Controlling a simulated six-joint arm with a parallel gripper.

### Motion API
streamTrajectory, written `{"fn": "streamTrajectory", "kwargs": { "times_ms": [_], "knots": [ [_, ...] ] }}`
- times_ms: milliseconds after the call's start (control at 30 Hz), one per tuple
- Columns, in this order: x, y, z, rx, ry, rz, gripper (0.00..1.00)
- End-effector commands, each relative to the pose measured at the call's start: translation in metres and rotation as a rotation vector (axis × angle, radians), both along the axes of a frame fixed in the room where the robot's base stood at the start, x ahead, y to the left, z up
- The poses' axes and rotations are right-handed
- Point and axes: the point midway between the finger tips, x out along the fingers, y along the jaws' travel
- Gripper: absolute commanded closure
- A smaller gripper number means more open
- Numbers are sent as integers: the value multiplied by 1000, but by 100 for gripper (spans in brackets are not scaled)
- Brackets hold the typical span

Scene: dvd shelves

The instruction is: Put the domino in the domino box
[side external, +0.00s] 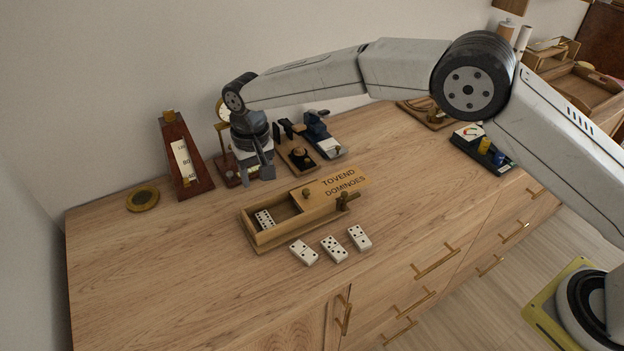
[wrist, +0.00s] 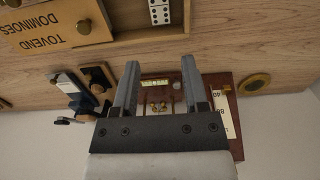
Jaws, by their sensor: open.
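The wooden domino box (side external: 270,237) stands on the wooden cabinet top. Its lid (side external: 333,191), lettered "TOVEND DOMINOES", is slid partly off to the right, so the left part is open. One white domino (side external: 265,220) lies inside the open part; it also shows in the wrist view (wrist: 159,12). Three white dominoes lie on the cabinet top in front of the box: a left one (side external: 303,252), a middle one (side external: 334,249) and a right one (side external: 360,237). My gripper (side external: 256,178) is open and empty, above and behind the box; its two fingers show in the wrist view (wrist: 160,75).
A metronome-like stand (side external: 185,160), a brass disc (side external: 143,198), a wooden stand with a round dial (side external: 228,172) and small devices (side external: 318,136) stand along the back.

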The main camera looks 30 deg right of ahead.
Motion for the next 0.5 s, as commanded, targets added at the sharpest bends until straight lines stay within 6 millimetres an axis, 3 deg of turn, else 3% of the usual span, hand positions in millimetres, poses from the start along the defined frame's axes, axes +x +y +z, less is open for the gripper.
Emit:
{"fn": "streamTrajectory", "kwargs": {
  "times_ms": [267, 500],
  "knots": [
    [-1, -15, 5, 4, -8, -3, 43],
    [-9, -60, 19, 15, -34, -4, 43]
  ]
}}
